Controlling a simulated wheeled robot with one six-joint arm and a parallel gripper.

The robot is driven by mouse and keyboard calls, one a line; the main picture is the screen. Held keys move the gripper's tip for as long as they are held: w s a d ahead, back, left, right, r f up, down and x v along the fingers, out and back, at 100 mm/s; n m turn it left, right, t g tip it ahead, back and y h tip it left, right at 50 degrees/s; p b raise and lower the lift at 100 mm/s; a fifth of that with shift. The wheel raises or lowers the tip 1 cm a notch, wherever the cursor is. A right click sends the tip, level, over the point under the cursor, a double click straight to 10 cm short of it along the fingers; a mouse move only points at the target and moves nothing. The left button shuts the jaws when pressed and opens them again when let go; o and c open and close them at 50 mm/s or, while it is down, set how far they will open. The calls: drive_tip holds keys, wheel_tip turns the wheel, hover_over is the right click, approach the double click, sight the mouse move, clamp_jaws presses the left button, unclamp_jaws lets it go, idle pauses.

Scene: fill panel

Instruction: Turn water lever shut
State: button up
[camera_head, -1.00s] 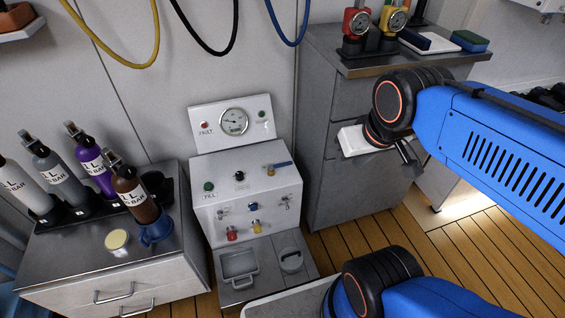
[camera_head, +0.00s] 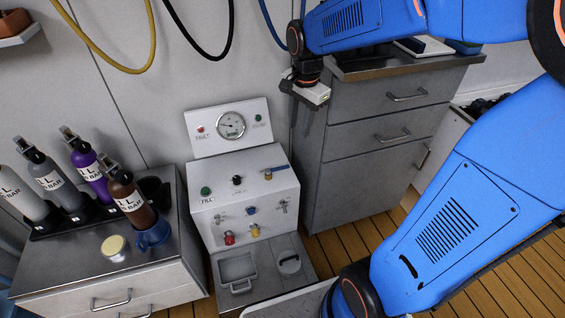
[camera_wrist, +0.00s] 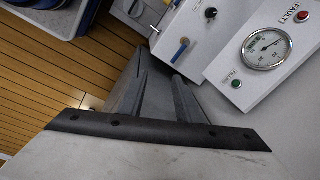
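A lever with a blue handle on a brass-coloured base (camera_head: 275,169) sits at the right of the fill panel's sloped top (camera_head: 240,185). Its handle points to the right in the head view. It also shows in the wrist view, where the blue lever (camera_wrist: 180,49) lies just beyond the fingertips, slightly right of the gap. My gripper (camera_wrist: 160,76) is open and empty, its two fingers apart. No finger touches the lever.
The panel has a pressure gauge (camera_head: 231,125), small knobs, and red and yellow fittings on its front. The drawer cabinet (camera_head: 365,130) stands close on the right. Several bottles (camera_head: 88,172) stand on the left counter. Hoses hang on the wall above.

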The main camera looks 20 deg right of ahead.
sight(282, 167)
drive_tip(key=w+a+f+m+g, duration=0.1)
drive_tip(key=w+a+f+m, duration=0.1)
drive_tip(key=w+f+m, duration=0.45)
drive_tip(key=shift+n, duration=0.55)
drive_tip(key=w+f, duration=0.1)
drive_tip(key=f, duration=1)
drive_tip(key=w+f, duration=0.1)
drive_tip(key=f, duration=0.5)
drive_tip(key=shift+w+f, duration=0.2)
drive_tip(key=shift+w, duration=0.1)
clamp_jaws()
